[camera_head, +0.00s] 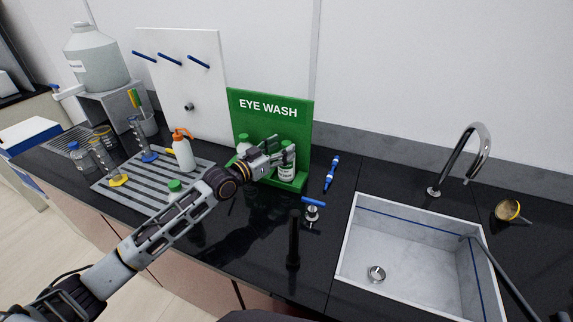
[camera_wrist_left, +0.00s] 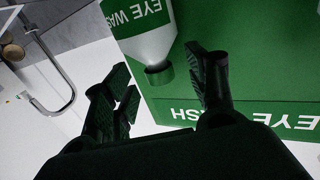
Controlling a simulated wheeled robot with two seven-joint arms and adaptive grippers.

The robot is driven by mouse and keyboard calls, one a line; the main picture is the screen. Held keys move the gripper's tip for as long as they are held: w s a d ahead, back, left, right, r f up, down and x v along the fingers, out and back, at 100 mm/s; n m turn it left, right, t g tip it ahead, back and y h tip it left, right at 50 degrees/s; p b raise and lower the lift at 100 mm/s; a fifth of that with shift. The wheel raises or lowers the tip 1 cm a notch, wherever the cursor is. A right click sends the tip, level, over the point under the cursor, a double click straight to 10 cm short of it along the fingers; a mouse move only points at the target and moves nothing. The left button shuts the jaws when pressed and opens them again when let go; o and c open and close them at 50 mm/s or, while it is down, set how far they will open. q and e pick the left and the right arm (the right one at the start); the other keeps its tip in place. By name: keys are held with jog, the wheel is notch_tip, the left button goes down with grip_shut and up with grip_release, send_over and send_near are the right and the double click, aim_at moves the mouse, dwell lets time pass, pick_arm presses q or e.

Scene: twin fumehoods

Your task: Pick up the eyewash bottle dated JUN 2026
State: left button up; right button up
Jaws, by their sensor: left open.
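The green eyewash stand (camera_head: 305,120) stands against the back wall. A white bottle with a green cap (camera_head: 287,172) sits in its right side, partly behind my left gripper (camera_head: 278,152). No date is readable on either. My left gripper is open at the stand. In the left wrist view, which is upside down, a green-capped bottle (camera_wrist_left: 155,47) shows between the fingertips of the gripper (camera_wrist_left: 165,82). I cannot tell whether they touch it. My right gripper is not in view.
A grey ribbed tray (camera_head: 125,198) with flasks and an orange-topped wash bottle (camera_head: 183,152) is left. A green-capped item (camera_head: 174,186) is beside my arm.

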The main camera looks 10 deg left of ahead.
pick_arm(q)
jog(key=shift+x, duration=0.8)
jog(key=shift+c, duration=0.4)
jog(key=shift+s, duration=0.1)
grip_shut()
